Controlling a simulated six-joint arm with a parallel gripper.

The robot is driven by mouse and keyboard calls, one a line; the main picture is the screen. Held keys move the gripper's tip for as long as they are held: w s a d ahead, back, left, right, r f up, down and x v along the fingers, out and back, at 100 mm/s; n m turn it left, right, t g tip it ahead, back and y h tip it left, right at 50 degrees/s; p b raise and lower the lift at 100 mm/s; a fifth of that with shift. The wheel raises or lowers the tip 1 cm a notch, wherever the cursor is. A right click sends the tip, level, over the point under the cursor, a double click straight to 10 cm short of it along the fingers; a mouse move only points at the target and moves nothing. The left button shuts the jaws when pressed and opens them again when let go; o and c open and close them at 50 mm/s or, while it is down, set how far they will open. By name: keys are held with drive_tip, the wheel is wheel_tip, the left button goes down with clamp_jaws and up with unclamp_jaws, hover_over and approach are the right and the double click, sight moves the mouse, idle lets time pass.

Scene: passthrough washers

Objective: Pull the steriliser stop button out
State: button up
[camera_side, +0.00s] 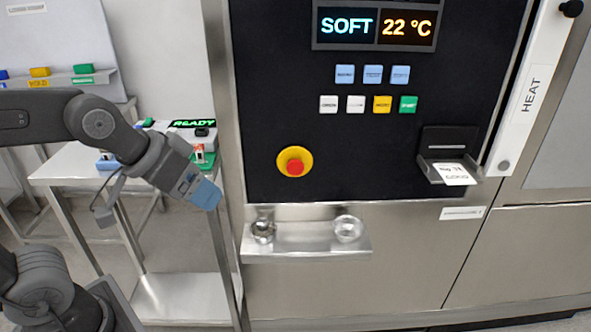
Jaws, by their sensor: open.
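The steriliser stop button (295,168) is a red knob on a round yellow base, low on the left of the black control panel (340,135). My gripper (208,196) is to the left of the button and a little lower, apart from it, with its blue end pointing down and to the right. It is open, and I see nothing held in it. The gap between its fingertips is too small to make out.
A steel shelf (305,253) with two small round metal items juts out below the panel. A printer slot with a paper label (453,174) sticks out at the right. A side table (75,170) with a READY device stands behind my arm. The space before the button looks clear.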

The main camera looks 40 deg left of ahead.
drive_tip(key=w+d+n+t, duration=0.3)
drive_tip(key=w+n, duration=0.1)
drive_tip(key=w, duration=0.5)
drive_tip(key=w+d+n+t, duration=0.2)
drive_tip(key=w+d+n, duration=0.15)
drive_tip(key=w, duration=0.55)
drive_tip(key=n+t+y, duration=0.1)
drive_tip(key=n+y, duration=0.9)
drive_tip(key=y, duration=0.4)
approach(295, 170)
drive_tip(key=x, duration=1)
drive_tip(key=shift+w+a, duration=0.15)
drive_tip(key=shift+w, duration=0.05)
drive_tip(key=shift+c, duration=0.2)
drive_tip(key=c, duration=1.2)
drive_tip(key=shift+s+d, duration=0.45)
drive_tip(key=shift+d, duration=0.05)
drive_tip(key=shift+c, duration=0.3)
drive_tip(key=o, duration=1.3)
